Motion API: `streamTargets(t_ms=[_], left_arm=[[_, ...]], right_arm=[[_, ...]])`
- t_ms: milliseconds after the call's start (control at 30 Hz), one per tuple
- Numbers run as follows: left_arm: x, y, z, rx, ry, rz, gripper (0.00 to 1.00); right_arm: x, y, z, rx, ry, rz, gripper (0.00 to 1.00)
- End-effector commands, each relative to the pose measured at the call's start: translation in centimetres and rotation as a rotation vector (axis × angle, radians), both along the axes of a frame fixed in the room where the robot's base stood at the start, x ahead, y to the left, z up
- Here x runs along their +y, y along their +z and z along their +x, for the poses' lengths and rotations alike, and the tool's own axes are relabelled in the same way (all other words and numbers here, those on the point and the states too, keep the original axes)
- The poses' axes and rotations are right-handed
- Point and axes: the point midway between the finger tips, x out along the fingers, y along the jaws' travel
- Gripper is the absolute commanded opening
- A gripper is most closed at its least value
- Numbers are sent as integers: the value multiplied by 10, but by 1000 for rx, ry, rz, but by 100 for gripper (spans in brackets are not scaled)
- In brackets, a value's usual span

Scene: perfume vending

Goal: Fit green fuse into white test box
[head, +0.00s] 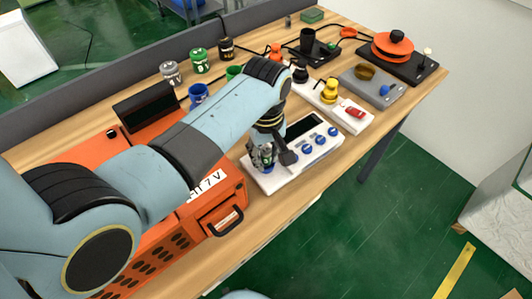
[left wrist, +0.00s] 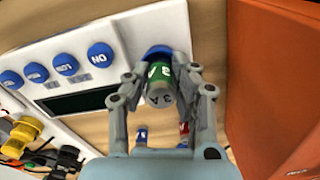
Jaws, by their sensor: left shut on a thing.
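The white test box (head: 285,180) lies on the wooden table, with a dark display and several blue knobs. In the left wrist view the box (left wrist: 176,24) shows a blue round socket (left wrist: 155,50) near its end. My left gripper (head: 264,158) is over the left end of the box. In the left wrist view its fingers (left wrist: 161,78) are shut on the green fuse (left wrist: 158,73), whose grey end is marked 3 A. The fuse's far end overlaps the blue socket; I cannot tell how deep it sits. In the head view the gripper mostly hides the fuse. My right gripper is not in view.
A large orange case (head: 212,207) with a handle stands close to the left of the box. Behind are a white strip with a yellow knob (head: 329,92), a grey unit (head: 362,94), and several jars, including a green one (head: 199,60). The table's front edge is near.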

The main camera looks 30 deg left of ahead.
Motion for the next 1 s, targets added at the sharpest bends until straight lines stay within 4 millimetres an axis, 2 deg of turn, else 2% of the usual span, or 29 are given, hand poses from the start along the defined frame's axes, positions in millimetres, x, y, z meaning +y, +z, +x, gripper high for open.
streamTargets(t_ms=[400,700,1000], left_arm=[[0,22,0,0,0,0,0],[0,37,0,-1,0,-1,0],[0,40,0,1,0,0,0]], right_arm=[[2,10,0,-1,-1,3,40],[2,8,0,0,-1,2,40],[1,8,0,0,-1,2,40]])
